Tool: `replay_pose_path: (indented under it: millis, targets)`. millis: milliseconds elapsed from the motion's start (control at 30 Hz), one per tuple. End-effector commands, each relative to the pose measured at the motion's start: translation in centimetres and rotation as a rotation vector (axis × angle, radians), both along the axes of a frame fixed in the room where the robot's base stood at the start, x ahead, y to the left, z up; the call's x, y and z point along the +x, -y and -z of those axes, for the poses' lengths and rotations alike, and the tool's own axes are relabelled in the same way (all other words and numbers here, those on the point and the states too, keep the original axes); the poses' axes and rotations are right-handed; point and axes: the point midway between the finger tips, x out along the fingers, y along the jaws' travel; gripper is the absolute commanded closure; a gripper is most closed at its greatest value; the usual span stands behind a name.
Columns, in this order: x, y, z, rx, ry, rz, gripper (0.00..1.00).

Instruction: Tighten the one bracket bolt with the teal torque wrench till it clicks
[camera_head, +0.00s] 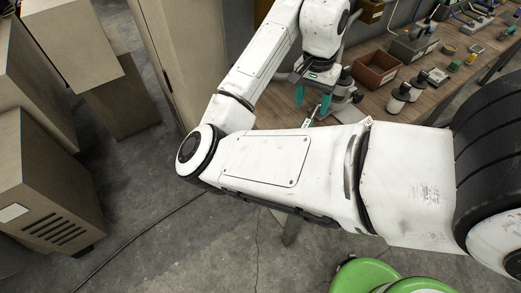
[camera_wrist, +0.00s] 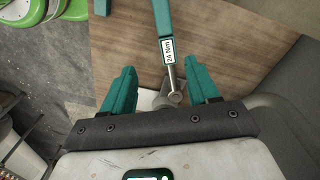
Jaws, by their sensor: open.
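The torque wrench (camera_wrist: 164,22) has a teal handle, a "24 Nm" label and a thin metal shaft. In the wrist view it runs from the top edge down to a round metal head between my fingers, above the wooden bench top. My gripper (camera_wrist: 161,67) is open, with one teal finger on each side of the wrench's shaft and a gap on both sides. In the head view my gripper (camera_head: 312,100) points down at the bench's near edge. A grey metal piece (camera_wrist: 148,100), perhaps the bracket, shows partly behind the wrench head. I cannot make out the bolt.
The wooden bench (camera_head: 408,112) holds a brown bin (camera_head: 375,70), a grey bin (camera_head: 413,45), white-and-black containers (camera_head: 398,98) and small parts. Beige cabinets (camera_head: 45,190) stand at left. A green round object (camera_head: 365,276) is at the bottom. Concrete floor lies between.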

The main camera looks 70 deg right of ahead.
Motion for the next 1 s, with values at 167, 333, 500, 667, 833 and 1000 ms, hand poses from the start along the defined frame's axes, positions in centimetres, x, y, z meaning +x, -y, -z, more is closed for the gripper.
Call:
replay_pose_path:
  millis: [167, 333, 500, 667, 833, 1000]
  targets:
    - [-0.4, -0.3, 2.0, 0.01, -0.004, -0.002, 0.4]
    - [-0.4, -0.3, 4.5, 0.008, -0.004, -0.004, 0.4]
    - [-0.4, -0.2, 5.6, 0.005, -0.001, -0.001, 0.4]
    - [-0.1, -0.3, 7.2, 0.007, -0.002, -0.005, 0.4]
    - [0.2, -0.3, 9.6, 0.007, -0.002, -0.003, 0.4]
    - [0.1, -0.3, 10.8, 0.005, -0.001, -0.002, 0.4]
